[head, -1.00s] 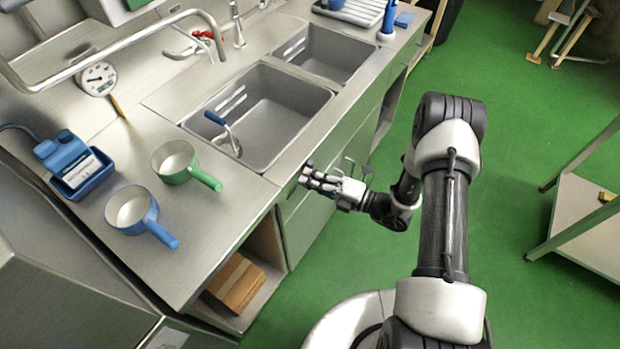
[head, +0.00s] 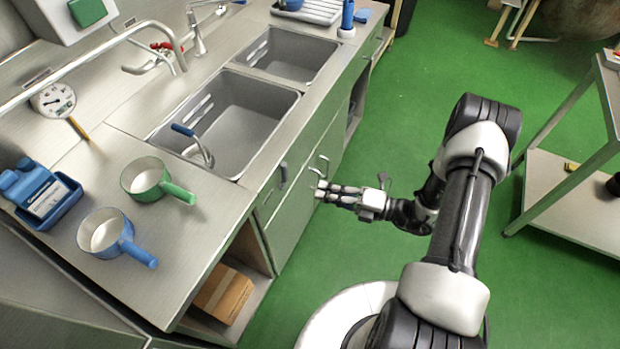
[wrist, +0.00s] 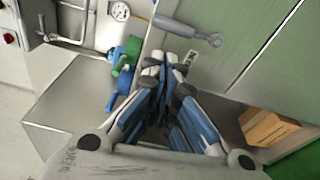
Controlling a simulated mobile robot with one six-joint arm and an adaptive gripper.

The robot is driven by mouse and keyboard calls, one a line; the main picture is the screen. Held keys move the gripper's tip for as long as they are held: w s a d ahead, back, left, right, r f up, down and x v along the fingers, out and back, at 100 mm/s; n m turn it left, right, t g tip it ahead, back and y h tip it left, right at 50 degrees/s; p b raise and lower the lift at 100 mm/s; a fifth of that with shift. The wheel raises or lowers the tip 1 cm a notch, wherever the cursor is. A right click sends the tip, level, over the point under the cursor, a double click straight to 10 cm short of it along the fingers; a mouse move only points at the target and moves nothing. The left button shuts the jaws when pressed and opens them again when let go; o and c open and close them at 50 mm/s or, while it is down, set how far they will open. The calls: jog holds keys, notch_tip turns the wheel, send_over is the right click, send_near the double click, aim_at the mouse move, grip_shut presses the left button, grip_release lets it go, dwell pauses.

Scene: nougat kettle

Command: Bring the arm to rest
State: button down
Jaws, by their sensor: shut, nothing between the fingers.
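My arm reaches out from my base over the green floor. My gripper (head: 322,191) is beside the front of the sink counter (head: 196,244), off the cabinet doors. It is empty, and its fingers are together. In the wrist view the closed fingers of my gripper (wrist: 165,66) point toward the cabinet front, with a grey bar handle (wrist: 188,31) just beyond them in the picture. I cannot tell how far the fingertips are from the handles.
A green pan (head: 146,182) and a blue pan (head: 104,236) stand on the counter left of two sinks (head: 232,115). A cardboard box (head: 224,294) sits in the open shelf below. A metal table (head: 565,200) stands right. Green floor between is clear.

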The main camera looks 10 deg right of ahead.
jog(key=shift+s+d, duration=0.1)
jog(key=shift+d, duration=0.05)
jog(key=s+a+r+n+g+h, duration=0.25)
jog(key=s+r+n+g, duration=0.3)
jog(key=r+n, duration=0.45)
jog(key=s+a+r+n+g+h, duration=0.2)
jog(key=s+a+r+n+g, duration=0.2)
jog(key=r+n+g, duration=0.5)
jog(key=s+d+r+n+t+h, duration=0.6)
jog(key=s+r+n+t+h, duration=0.4)
jog(key=n, duration=1.1)
jog(key=shift+r+n+h, duration=0.35)
jog(key=shift+n+h, duration=0.05)
jog(key=shift+h, duration=0.05)
jog(key=shift+s, duration=0.1)
